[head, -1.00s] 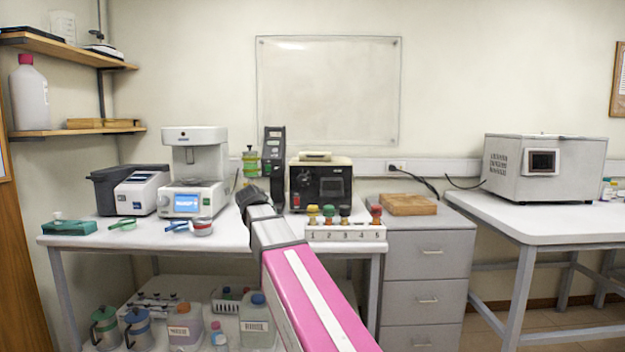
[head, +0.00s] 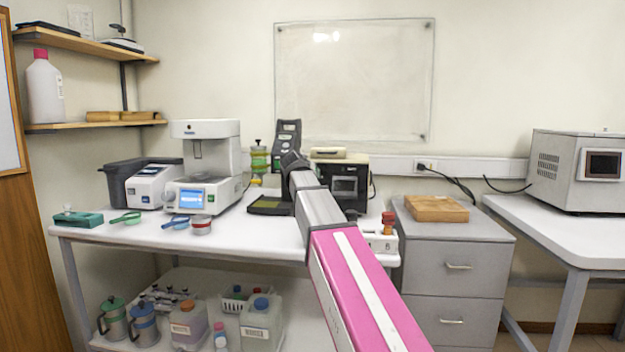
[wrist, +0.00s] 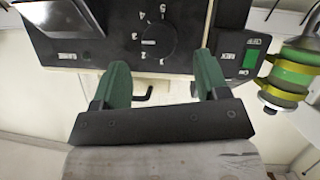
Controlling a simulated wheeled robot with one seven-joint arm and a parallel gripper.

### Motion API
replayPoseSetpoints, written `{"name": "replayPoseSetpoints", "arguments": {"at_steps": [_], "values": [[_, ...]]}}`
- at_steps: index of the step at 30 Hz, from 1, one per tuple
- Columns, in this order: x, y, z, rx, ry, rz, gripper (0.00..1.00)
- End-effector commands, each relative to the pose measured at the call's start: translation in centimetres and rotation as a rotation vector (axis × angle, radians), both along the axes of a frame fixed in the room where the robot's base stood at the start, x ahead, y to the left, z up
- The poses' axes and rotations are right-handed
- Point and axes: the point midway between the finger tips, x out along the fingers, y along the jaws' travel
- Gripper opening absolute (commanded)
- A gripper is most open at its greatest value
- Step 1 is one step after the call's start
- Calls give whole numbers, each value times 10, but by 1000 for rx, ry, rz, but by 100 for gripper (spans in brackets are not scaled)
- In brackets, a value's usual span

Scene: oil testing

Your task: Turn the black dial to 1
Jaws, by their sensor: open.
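The black dial (wrist: 158,40) is a round knob on a black panel in the wrist view, ringed by white numbers that look upside down. I cannot tell which number its pointer marks. My gripper (wrist: 163,68) has two green fingers spread wide, one either side below the dial, with nothing between them. I cannot tell if they touch the panel. In the head view the black instrument (head: 345,186) with a cream top stands on the bench, partly behind my arm. My arm hides its left front, and the dial and fingertips do not show there.
A green switch (wrist: 250,60) and a green jar with yellow bands (wrist: 292,72) lie to the right in the wrist view. A white numbered rack (head: 380,243) with coloured-top items stands at the bench front. A wooden block (head: 436,208) lies on the drawer cabinet.

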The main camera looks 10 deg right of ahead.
Motion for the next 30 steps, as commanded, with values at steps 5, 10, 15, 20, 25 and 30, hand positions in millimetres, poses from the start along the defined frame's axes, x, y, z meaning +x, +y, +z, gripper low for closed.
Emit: {"name": "replayPoseSetpoints", "arguments": {"at_steps": [5, 10, 15, 20, 25, 30], "values": [[28, -12, -11, -1, 1, 0, 68], [43, -19, -18, 0, 0, -1, 68], [48, -22, -21, 0, 0, 0, 68], [48, -22, -22, 0, 0, 0, 68], [48, -22, -22, 0, 0, 0, 45], [48, -22, -22, 0, 0, 0, 20]]}}
